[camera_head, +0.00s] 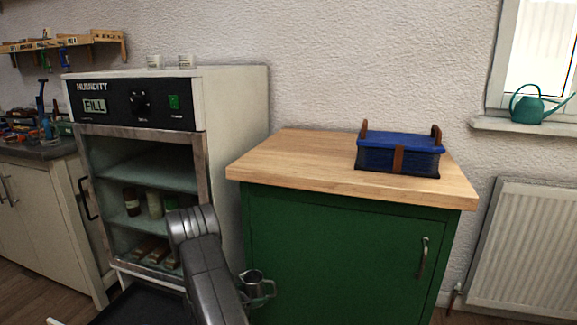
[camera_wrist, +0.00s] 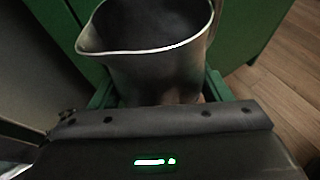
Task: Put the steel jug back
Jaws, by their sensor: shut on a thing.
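The steel jug (camera_head: 253,279) is grey metal with a pouring lip and hangs in front of the green cabinet, below its wooden top. In the wrist view the jug (camera_wrist: 155,70) fills the upper middle, upright, with its spout towards the left and its dark inside showing. My gripper (camera_wrist: 160,97) is shut on the jug, one finger at each side of its lower body. In the head view my gripper (camera_head: 257,294) is small, and my arm hides part of the area to its left. The jug's underside is hidden.
The wooden top (camera_head: 290,160) of the green cabinet (camera_head: 330,255) has free room left of a blue box (camera_head: 398,153). The humidity cabinet (camera_head: 235,140) stands to the left, its shelves holding jars. A radiator (camera_head: 525,245) and a green watering can (camera_head: 528,108) are at right.

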